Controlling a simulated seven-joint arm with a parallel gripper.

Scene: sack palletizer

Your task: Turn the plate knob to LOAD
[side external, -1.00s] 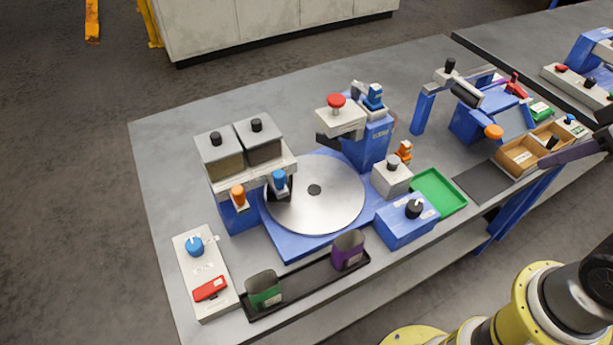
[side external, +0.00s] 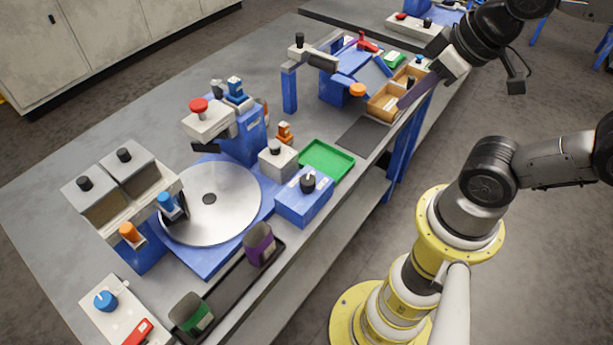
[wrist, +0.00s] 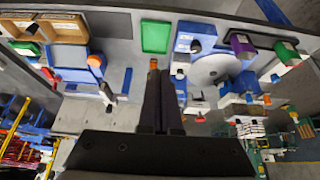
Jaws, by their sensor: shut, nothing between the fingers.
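The round silver plate (side external: 215,205) lies on a blue base at the left of the bench. A black knob (side external: 308,182) with a pale pointer sits on a blue box (side external: 300,205) beside it. Its lettering is too small to read, so I cannot tell its setting or confirm it is the plate knob. In the wrist view the plate (wrist: 212,68) and blue box (wrist: 195,36) show beyond my fingers. My gripper (side external: 403,104) is shut and empty, above the bench edge by the wooden tray, well right of the knob. Its dark fingers (wrist: 160,72) point up the wrist view.
A green tray (side external: 327,160) lies between the blue box and a dark mat (side external: 363,137). A wooden tray (side external: 382,104) stands near my fingers. A grey box with a black knob (side external: 275,149) and a red-topped press (side external: 205,118) stand behind. A purple cup (side external: 259,245) stands in front.

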